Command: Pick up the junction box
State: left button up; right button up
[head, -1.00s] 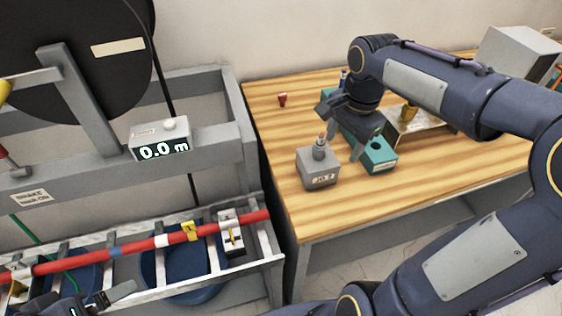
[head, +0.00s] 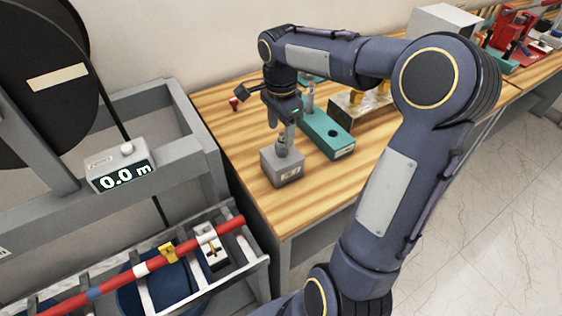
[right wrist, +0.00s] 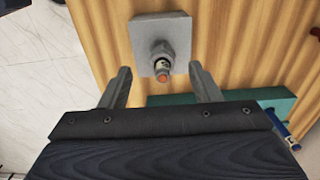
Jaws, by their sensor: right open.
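The junction box (head: 283,167) is a small grey cube with a metal fitting on top and a pale label on its front. It stands upright on the wooden table near its left front corner. My right gripper (head: 281,132) is open and points down at the box's top fitting. In the right wrist view the box (right wrist: 146,29) lies ahead, between the lines of the two spread fingers (right wrist: 160,74), and its fitting has an orange tip. I cannot tell whether a finger touches it. My left gripper is not in view.
A teal block (head: 327,136) with a round hole stands close to the right of the box. A metal tray (head: 346,113) with yellow parts is behind it. A small red item (head: 234,104) lies at the back left. A reel frame with a meter (head: 121,172) stands left of the table.

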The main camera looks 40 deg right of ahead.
aim_at(282, 144)
jog(key=f, duration=0.4)
jog(key=f+p, duration=0.1)
jog(key=f, duration=0.1)
jog(key=shift+w+d+f, duration=0.1)
jog(key=shift+d+f, duration=0.15)
jog(key=shift+r, duration=0.1)
grip_shut()
